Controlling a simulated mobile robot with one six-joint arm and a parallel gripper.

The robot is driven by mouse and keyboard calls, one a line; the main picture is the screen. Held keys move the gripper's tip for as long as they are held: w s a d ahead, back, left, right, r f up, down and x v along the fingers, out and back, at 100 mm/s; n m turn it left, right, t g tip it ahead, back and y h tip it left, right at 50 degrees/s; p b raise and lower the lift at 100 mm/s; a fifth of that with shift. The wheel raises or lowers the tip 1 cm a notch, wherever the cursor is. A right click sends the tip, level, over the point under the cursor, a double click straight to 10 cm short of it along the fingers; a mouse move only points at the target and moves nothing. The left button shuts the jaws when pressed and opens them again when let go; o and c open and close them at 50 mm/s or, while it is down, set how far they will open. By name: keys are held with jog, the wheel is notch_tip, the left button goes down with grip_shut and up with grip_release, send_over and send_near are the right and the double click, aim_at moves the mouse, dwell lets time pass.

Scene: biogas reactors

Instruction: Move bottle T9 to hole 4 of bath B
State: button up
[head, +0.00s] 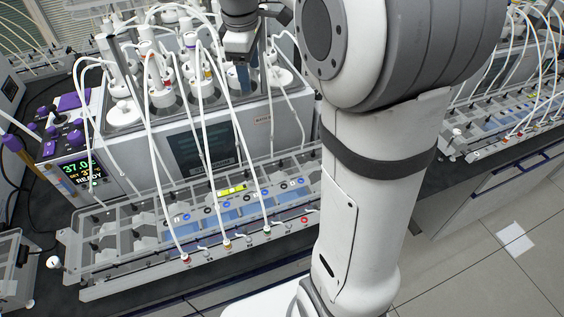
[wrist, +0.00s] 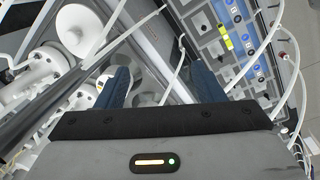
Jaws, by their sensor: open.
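My gripper (head: 240,72) is over the back right part of a water bath (head: 288,108), among its bottles and tubes. In the wrist view its two blue fingers (wrist: 160,88) are apart, with part of a pale round shape low between them. Several white-capped bottles (head: 162,92) with tubes stand in the bath. White bottle tops also show at the left of the wrist view (wrist: 42,66). I cannot read which bottle is T9, and no hole number is legible. I cannot tell whether this bath is B; its label is too small.
A control unit display (head: 80,170) reads 37.0 and READY. White tubes arch between bath and rack. Another tubed rack (head: 490,135) is at right, partly behind my arm.

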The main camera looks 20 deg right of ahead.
jog(key=s+f+m, duration=0.2)
jog(key=s+m, duration=0.2)
jog(key=s, duration=0.3)
jog(key=s+f+m+t, duration=0.1)
jog(key=s+f+m, duration=0.2)
jog(key=s, duration=0.4)
jog(key=s+a+f+m+t+y, duration=0.1)
jog(key=s+f+m, duration=0.2)
jog(key=s, duration=0.5)
jog(key=shift+f+m, duration=0.15)
jog(key=shift+m, duration=0.75)
jog(key=shift+s, duration=0.1)
jog(key=shift+c, duration=0.2)
